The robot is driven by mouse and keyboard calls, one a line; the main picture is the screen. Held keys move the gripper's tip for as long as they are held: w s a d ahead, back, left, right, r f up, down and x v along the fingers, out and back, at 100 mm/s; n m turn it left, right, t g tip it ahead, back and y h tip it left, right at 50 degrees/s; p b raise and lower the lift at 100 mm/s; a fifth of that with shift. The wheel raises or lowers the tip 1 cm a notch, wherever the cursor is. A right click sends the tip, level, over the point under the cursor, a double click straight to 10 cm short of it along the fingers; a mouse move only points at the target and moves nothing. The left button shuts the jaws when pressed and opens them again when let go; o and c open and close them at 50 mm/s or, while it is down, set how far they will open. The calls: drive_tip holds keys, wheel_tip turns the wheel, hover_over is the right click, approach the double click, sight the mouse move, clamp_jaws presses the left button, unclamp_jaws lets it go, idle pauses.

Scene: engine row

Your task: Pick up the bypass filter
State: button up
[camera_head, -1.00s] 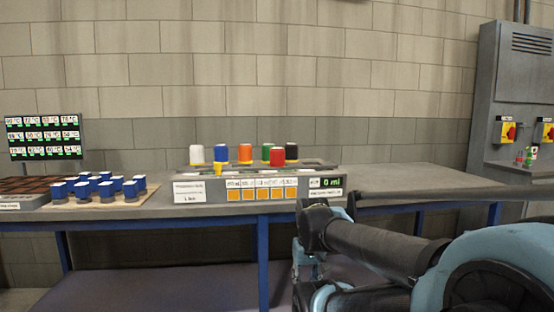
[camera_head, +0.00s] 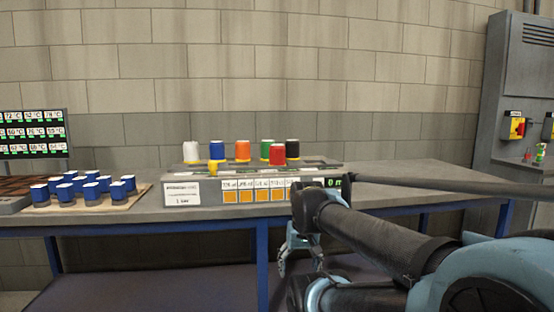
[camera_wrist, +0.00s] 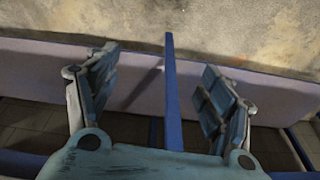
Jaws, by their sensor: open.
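A row of coloured filters stands upright on the grey engine unit (camera_head: 180,193) on the bench: white (camera_head: 191,152), blue (camera_head: 217,150), orange (camera_head: 242,150), green (camera_head: 266,149), red (camera_head: 278,154) and black (camera_head: 292,148). The red one stands nearest the front. I cannot tell which is the bypass filter; the small labels are unreadable. My gripper (camera_head: 300,258) hangs in front of the bench, below its top and apart from the filters. In the wrist view my gripper (camera_wrist: 160,85) is open and empty, over the lower shelf and a blue bar.
The bench (camera_head: 420,182) has free room at right. Blue-and-white blocks (camera_head: 85,188) stand on a board at left, beside a screen (camera_head: 34,134). The bench front edge and blue legs lie near my arm. A grey cabinet (camera_head: 518,80) stands at far right.

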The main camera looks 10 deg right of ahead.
drive_tip(key=w+r+m+y, duration=0.1)
drive_tip(key=w+r+m, duration=0.5)
drive_tip(key=w+r, duration=0.45)
drive_tip(key=w+r+m+y, duration=0.1)
drive_tip(key=w+r+m, duration=0.6)
drive_tip(key=r, duration=0.6)
drive_tip(key=m+t+y, duration=0.1)
drive_tip(key=m, duration=1.2)
approach(277, 145)
drive_tip(key=x, duration=1)
drive_tip(key=shift+w+d, duration=0.1)
drive_tip(key=shift+w, duration=0.1)
drive_tip(key=shift+x, duration=2.7)
drive_tip(key=shift+d, duration=0.2)
drive_tip(key=c, duration=1.5)
